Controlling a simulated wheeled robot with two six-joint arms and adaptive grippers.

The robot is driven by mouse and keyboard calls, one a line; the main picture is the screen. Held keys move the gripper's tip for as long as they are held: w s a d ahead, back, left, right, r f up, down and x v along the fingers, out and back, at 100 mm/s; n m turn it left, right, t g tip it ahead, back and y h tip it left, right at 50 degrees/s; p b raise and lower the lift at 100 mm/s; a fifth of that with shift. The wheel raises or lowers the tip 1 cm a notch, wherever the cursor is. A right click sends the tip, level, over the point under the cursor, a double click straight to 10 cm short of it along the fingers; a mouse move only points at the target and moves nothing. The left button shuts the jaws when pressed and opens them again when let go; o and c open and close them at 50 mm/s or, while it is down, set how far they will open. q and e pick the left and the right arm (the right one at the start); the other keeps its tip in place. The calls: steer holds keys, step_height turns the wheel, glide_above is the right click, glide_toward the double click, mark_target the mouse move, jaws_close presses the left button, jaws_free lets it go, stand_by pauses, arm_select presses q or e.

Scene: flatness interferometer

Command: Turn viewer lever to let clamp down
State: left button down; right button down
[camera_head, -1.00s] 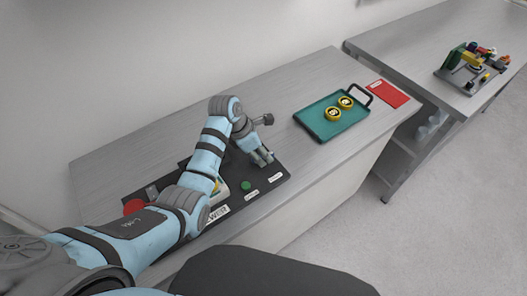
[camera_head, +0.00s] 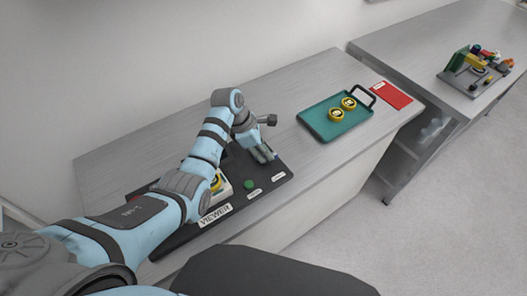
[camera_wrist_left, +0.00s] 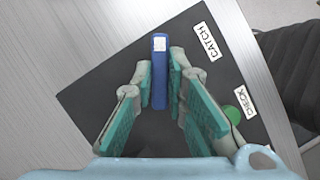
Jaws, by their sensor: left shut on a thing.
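The viewer is a dark base plate (camera_head: 185,236) with a white VIEWER label (camera_head: 215,214) on its front edge, seen in the head view. My left gripper (camera_head: 264,154) is at the plate's right end. In the left wrist view, my left gripper (camera_wrist_left: 166,75) is shut on a slim blue lever (camera_wrist_left: 160,80) with a pale top. The lever stands between the fingers beside a label reading CATCH (camera_wrist_left: 208,42). My left arm hides much of the viewer, and I cannot make out the clamp. My right gripper is not in view.
A green button (camera_head: 249,184) sits on the plate, with a CHECK label (camera_wrist_left: 250,104) beside it. A green tray (camera_head: 318,122) with two yellow round pieces (camera_head: 342,108) and a red flat item (camera_head: 392,95) lie further right. Another bench (camera_head: 420,50) holds a colourful device (camera_head: 477,65).

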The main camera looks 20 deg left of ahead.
arm_select(q)
steer(key=m+g, duration=0.1)
steer(key=m, duration=0.1)
steer(key=shift+f+m, duration=0.2)
steer(key=shift+m, duration=0.2)
steer(key=shift+f+m+g+b, duration=0.1)
steer(key=shift+m+g+b, duration=0.45)
steer(key=shift+m, duration=0.25)
steer(key=m+b, duration=0.2)
steer(key=b, duration=0.1)
steer(key=m+g+b, duration=0.1)
steer(key=m+b, duration=0.1)
steer(key=b, duration=0.2)
steer(key=m+g+b, duration=0.1)
steer(key=m+b, duration=0.1)
steer(key=b, duration=0.1)
steer(key=shift+w+d+f+y, duration=0.15)
steer(key=shift+w+f+y, duration=0.05)
steer(key=shift+f+y, duration=0.1)
steer(key=shift+r+m+b, duration=0.15)
steer(key=shift+m+b, duration=0.25)
steer(key=shift+b, duration=0.5)
steer(key=shift+r, duration=0.25)
steer(key=c, duration=1.6)
jaws_free()
steer(key=shift+r, duration=0.1)
